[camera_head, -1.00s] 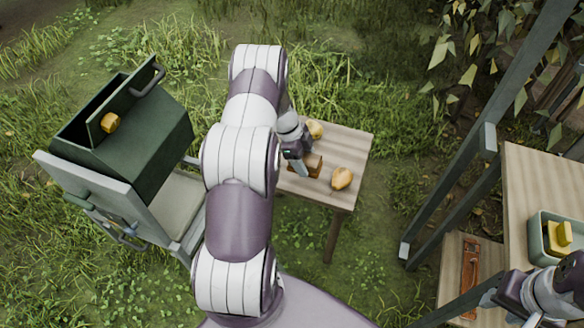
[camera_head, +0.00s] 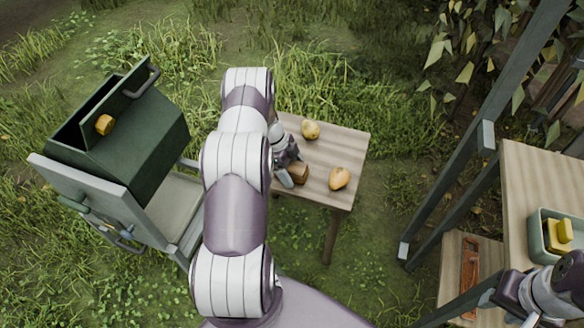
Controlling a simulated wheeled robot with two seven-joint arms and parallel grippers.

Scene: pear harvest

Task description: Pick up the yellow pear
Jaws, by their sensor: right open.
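Two yellowish pears lie on the small wooden table (camera_head: 318,187). One rounder pear (camera_head: 310,130) is near the back and one more orange-yellow pear (camera_head: 339,178) is near the front right. My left gripper (camera_head: 285,176) is low over the table's left part, beside a small brown block (camera_head: 299,172) and left of both pears. It touches neither pear, and its jaws are too small and partly hidden to read. My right gripper (camera_head: 520,305) is open at the bottom right, near the wooden shelf and away from the pears.
A dark green box (camera_head: 150,150) with an orange knob on its raised lid stands on a cart at the left. At right, a wooden shelf (camera_head: 530,180) holds a green tray (camera_head: 538,250) with yellow pieces. Grey posts stand between table and shelf.

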